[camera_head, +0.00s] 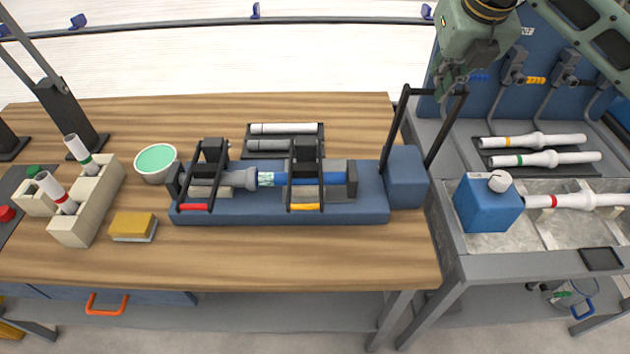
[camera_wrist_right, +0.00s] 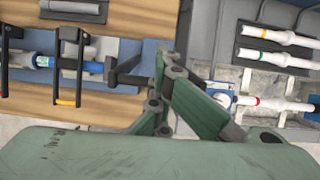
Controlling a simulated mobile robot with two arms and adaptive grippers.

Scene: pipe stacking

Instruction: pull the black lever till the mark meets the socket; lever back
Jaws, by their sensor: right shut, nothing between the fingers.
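The black lever (camera_head: 396,120) is a U-shaped frame standing up at the right end of the blue pipe press (camera_head: 290,216), leaning slightly right. My right gripper (camera_head: 449,92) is shut and empty, by the right part of the lever's crossbar; I cannot tell if it touches. In the right wrist view the gripper (camera_wrist_right: 155,105) is beside the lever (camera_wrist_right: 125,77). A blue pipe (camera_head: 280,179) lies clamped in line with a grey socket (camera_head: 240,179). The pipe's pale patterned mark (camera_head: 265,179) shows just right of the socket mouth. My left gripper is out of view.
Two clamps with red and orange handles (camera_head: 305,207) hold the parts. Left are a bowl (camera_head: 156,163), a sponge (camera_head: 133,225) and a beige holder (camera_head: 88,211). Right are a blue container (camera_head: 487,207) and white pipes (camera_head: 545,159). The front wooden table is clear.

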